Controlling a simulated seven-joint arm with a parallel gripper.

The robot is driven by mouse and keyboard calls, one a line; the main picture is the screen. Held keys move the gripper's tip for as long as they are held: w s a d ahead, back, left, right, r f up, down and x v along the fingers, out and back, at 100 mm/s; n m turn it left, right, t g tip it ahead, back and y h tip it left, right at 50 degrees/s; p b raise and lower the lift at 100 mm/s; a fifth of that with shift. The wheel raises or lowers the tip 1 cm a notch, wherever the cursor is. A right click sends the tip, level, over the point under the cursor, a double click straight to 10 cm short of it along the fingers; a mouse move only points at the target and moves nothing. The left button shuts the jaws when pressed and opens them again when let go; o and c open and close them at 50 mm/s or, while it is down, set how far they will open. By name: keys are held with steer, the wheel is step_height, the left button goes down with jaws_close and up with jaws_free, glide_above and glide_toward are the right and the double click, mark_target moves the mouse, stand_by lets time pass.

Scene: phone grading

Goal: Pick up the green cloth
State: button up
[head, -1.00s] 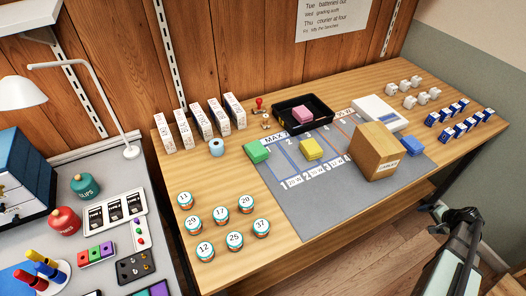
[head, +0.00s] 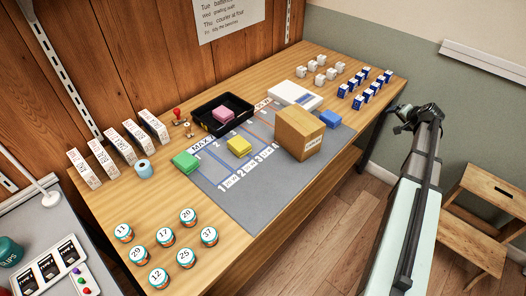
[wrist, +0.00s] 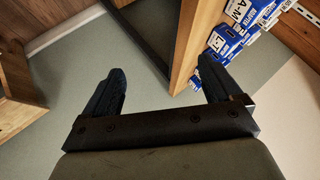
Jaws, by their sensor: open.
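The green cloth (head: 186,162) shows in the head view as a small folded block. It lies at the left end of the grey mat (head: 262,206), beside the mat's printed lettering. It is not visible in the wrist view. My gripper (wrist: 161,75) is open and empty in the wrist view, with its two dark fingers apart. My arm is at the right of the head view, off the table's right side and far from the green cloth.
A yellow cloth (head: 239,146), a cardboard box (head: 302,139) and a blue cloth (head: 330,119) lie on the mat. A pink cloth (head: 223,114) is in a black tray (head: 205,128). Numbered tins (head: 165,237) stand front left. A wooden step stool (head: 478,215) is at right.

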steer(key=w+a+r+n+g, duration=0.1)
steer(key=w+a+r+n, duration=0.2)
steer(key=a, duration=1.2)
steer(key=w+a+r+n, duration=0.1)
steer(key=w+a+r, duration=0.3)
steer(key=a, duration=1.1)
steer(key=w+a+r+n+g, duration=0.15)
steer(key=a+r, duration=0.35)
steer(key=a, duration=1)
steer(key=n+g, duration=0.7)
steer(key=n, duration=0.7)
glide_above(182, 157)
steer(key=shift+m, duration=0.25)
steer(key=f, duration=0.5)
steer(key=d+f, duration=0.1)
steer(key=f, duration=0.1)
steer(key=shift+f, duration=0.35)
steer(key=shift+a+f, duration=0.25)
steer(key=shift+f, duration=0.8)
steer(key=shift+a+f, duration=0.25)
steer(key=shift+f, duration=1.35)
